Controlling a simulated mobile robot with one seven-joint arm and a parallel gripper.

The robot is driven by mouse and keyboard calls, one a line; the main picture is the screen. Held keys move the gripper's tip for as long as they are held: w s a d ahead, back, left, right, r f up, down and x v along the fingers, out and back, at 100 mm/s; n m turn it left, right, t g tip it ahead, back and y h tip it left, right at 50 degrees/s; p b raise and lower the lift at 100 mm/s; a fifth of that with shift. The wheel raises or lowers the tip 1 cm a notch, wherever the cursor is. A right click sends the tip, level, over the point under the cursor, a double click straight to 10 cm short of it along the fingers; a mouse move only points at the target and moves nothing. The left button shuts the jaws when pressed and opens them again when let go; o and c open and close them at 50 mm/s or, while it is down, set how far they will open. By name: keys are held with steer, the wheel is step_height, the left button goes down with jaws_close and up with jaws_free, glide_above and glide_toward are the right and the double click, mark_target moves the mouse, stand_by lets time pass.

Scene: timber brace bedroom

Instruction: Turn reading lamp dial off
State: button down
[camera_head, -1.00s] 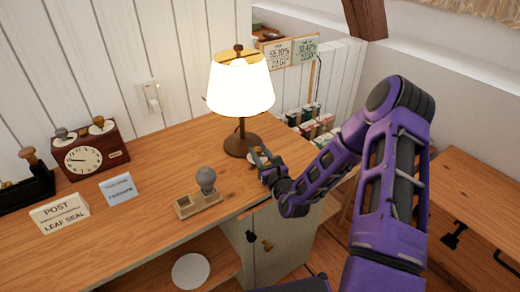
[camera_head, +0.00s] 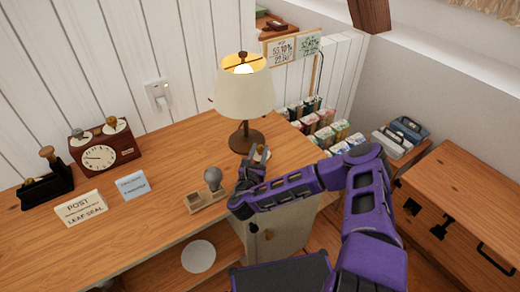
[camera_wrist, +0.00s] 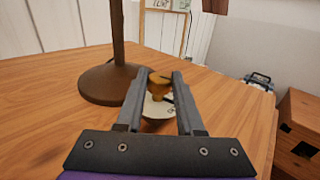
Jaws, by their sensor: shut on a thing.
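The reading lamp (camera_head: 245,92) stands near the back right of the desk, with a dull beige shade and a brown stem and base. A pale spot and yellow lining show at the shade's open top. The lamp dial (camera_wrist: 160,78) is a small brown knob on a round white plate (camera_wrist: 157,108), right of the lamp base (camera_wrist: 107,84) in the wrist view. My gripper (camera_wrist: 161,80) is shut on the knob, one finger on each side. In the head view my gripper (camera_head: 257,160) is low beside the lamp base, and its fingers largely hide the dial.
A grey bulb-shaped knob on a wooden block (camera_head: 207,199) stands left of my gripper. A clock (camera_head: 100,155), signs (camera_head: 80,207) and a wall switch (camera_head: 158,94) are further left. Several boxes (camera_head: 322,122) stand behind the desk's right end.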

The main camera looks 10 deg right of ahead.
steer(key=shift+m+h, duration=0.3)
steer(key=shift+h, duration=0.1)
steer(key=c, duration=0.5)
jaws_free()
